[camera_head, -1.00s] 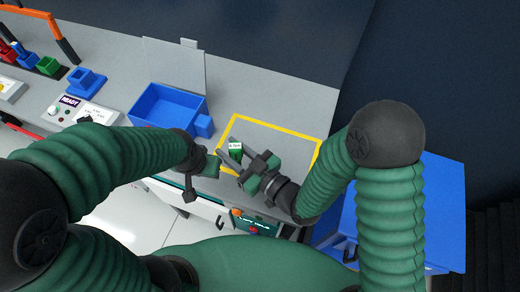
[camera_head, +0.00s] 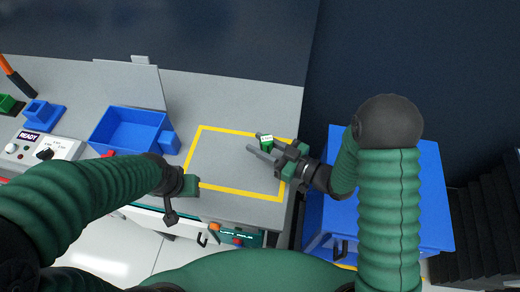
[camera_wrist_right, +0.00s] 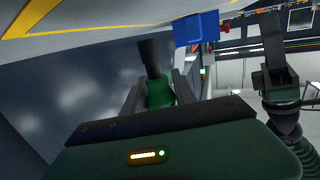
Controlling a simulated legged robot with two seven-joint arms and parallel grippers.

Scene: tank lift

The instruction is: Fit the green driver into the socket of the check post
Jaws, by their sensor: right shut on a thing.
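My right gripper (camera_head: 257,143) is shut on the green driver (camera_head: 267,142), over the right part of the yellow-outlined bench area.
A yellow outline (camera_head: 233,190) marks a clear bench area. Left of it stand a blue tray (camera_head: 128,128), a READY box (camera_head: 30,147) and a blue holder (camera_head: 42,113). A large blue bin (camera_head: 420,215) stands right of the bench. A dark wall is behind.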

